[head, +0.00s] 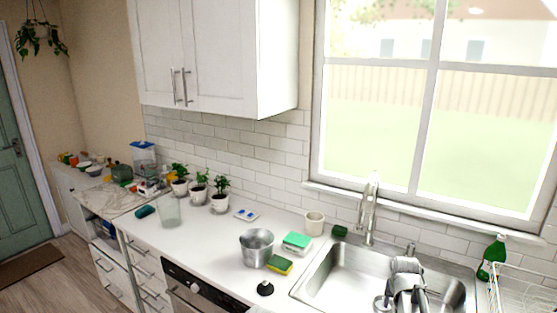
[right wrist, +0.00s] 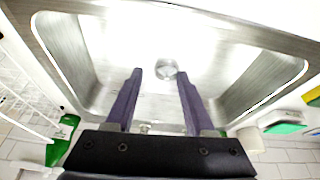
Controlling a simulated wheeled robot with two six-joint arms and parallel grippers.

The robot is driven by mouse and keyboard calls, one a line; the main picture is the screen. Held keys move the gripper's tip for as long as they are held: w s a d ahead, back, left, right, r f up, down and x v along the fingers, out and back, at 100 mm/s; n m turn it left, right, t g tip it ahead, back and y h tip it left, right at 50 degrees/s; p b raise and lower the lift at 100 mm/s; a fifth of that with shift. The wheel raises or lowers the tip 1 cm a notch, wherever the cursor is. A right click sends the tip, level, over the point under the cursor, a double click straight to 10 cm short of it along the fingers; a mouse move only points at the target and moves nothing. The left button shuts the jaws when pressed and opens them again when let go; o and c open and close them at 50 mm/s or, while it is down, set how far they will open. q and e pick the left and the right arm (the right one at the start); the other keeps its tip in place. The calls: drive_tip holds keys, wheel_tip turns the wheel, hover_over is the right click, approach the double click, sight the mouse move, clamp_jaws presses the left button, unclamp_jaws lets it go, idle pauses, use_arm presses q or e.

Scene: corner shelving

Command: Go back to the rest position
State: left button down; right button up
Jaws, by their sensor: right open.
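My right gripper (head: 405,296) is over the steel sink (head: 325,277) at the lower right of the head view. In the right wrist view the gripper's two dark fingers (right wrist: 160,75) are spread apart with nothing between them. My left gripper is not in view.
A faucet (head: 367,215) stands behind the sink. A green bottle (head: 492,257) and white wire rack (head: 525,290) are to its right. A metal pot (head: 256,248), a yellow-green sponge (head: 279,264) and a black stopper (head: 265,288) are to its left. Potted plants (head: 219,194) stand farther left.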

drive_tip(key=s+a+f+n+g+b, duration=0.1)
drive_tip(key=s+a+f+n+b, duration=0.2)
drive_tip(key=s+a, duration=0.4)
drive_tip(key=s+a+f+n+g+b, duration=0.1)
drive_tip(key=s+a+f+n+b, duration=0.2)
drive_tip(key=s+a, duration=0.5)
drive_tip(key=s+a+f+n+g+b, duration=0.1)
drive_tip(key=s+a+f+n+b, duration=0.2)
drive_tip(key=s+a, duration=0.4)
drive_tip(key=a+f, duration=0.1)
drive_tip(key=a, duration=0.7)
drive_tip(key=shift+s+a+g+y, duration=0.2)
drive_tip(key=shift+g+y, duration=0.1)
drive_tip(key=shift+g, duration=0.1)
drive_tip(key=shift+f, duration=0.1)
